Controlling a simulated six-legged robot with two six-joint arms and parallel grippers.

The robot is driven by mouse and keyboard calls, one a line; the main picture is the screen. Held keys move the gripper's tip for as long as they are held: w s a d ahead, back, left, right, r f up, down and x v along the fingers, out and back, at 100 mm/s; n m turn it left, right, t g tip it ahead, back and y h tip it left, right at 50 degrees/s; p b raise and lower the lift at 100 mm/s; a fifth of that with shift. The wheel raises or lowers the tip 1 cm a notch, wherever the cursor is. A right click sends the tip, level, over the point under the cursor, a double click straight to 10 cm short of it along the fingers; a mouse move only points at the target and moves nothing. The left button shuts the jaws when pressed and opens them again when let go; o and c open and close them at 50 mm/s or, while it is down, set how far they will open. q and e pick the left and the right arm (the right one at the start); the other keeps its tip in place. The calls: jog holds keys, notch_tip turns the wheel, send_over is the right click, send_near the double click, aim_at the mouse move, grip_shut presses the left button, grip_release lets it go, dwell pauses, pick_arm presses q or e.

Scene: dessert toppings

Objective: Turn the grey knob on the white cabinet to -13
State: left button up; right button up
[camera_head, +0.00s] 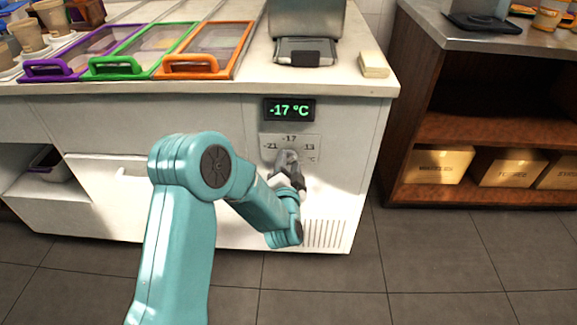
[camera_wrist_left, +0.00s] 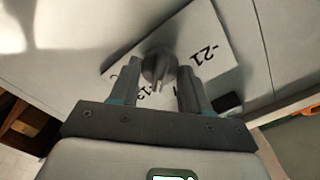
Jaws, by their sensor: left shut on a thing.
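The white cabinet (camera_head: 190,125) has a display (camera_head: 289,110) reading -17 °C. Below it is a dial plate (camera_head: 308,157) with marks -21 on the left, -17 at the top and 13 on the right. The grey knob (camera_head: 286,156) sits on this plate, partly hidden by my left gripper (camera_head: 288,168). In the left wrist view the knob (camera_wrist_left: 158,68) lies between the fingers of my left gripper (camera_wrist_left: 157,80), which is shut on it. The -21 mark shows to the right of the knob there. My right gripper is not in view.
On the countertop are purple, green and orange framed lids (camera_head: 205,50), a grey metal appliance (camera_head: 305,45) and a pale block (camera_head: 374,65). A wooden shelf unit (camera_head: 480,130) with cardboard boxes stands right. Grey tiled floor is open in front.

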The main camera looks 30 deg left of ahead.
pick_arm(q)
jog(key=shift+a+r+m, duration=0.1)
jog(key=shift+r+m, duration=0.05)
jog(key=shift+m, duration=0.95)
jog(key=shift+w, duration=0.1)
jog(key=o, duration=1.1)
